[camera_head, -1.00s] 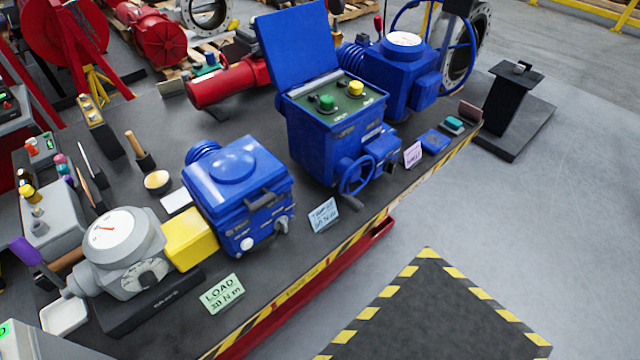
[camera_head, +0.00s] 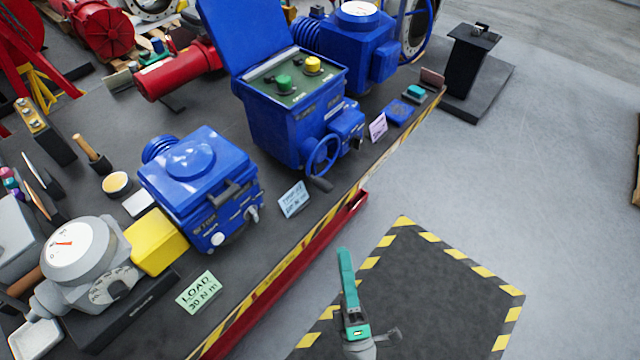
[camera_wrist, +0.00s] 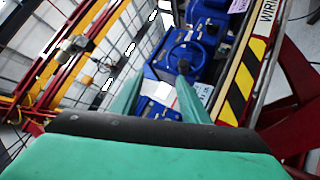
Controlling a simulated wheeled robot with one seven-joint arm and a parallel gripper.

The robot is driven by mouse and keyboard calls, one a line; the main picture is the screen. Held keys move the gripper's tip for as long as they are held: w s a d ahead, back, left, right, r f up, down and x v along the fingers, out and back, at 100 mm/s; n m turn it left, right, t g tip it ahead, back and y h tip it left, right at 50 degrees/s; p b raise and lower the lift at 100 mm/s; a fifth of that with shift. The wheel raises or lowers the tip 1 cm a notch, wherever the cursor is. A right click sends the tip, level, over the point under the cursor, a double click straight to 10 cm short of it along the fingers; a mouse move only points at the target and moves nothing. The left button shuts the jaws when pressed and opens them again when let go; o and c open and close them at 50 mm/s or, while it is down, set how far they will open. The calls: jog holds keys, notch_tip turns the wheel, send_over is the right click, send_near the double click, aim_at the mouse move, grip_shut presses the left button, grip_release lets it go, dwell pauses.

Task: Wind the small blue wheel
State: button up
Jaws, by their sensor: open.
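The small blue wheel (camera_head: 324,154) is on the front of the blue actuator with the open lid (camera_head: 290,110), in the middle of the bench. A dark handle (camera_head: 320,184) sticks out at its lower edge. My gripper (camera_head: 346,252) is teal, in front of the bench over the dark floor mat, below and clear of the wheel. In the wrist view its two teal fingers (camera_wrist: 158,92) are apart, with nothing held between them.
A second blue actuator (camera_head: 200,185) with a yellow coupling and a grey gauge unit (camera_head: 80,255) stands at left. Cards stand along the bench edge, including the LOAD card (camera_head: 199,291). A striped edge (camera_head: 300,262) runs along the bench front.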

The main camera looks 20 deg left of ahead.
aim_at(321, 184)
jog(key=w+a+n+g+y, duration=0.3)
jog(key=w+n+g+y, duration=0.7)
jog(key=n, duration=0.8)
jog(key=w+a+h, duration=0.1)
jog(key=w+a, duration=0.1)
jog(key=w+a+r+h, duration=0.1)
jog(key=w+a, duration=0.1)
jog(key=a, duration=0.1)
jog(key=w+a+r+h, duration=0.1)
jog(key=w+a, duration=0.1)
jog(key=shift+a+r, duration=0.2)
jog(key=shift+a, duration=0.1)
jog(key=shift+w+a+r, duration=0.2)
jog(key=shift+w+a, duration=0.15)
jog(key=shift+a, duration=0.1)
grip_shut()
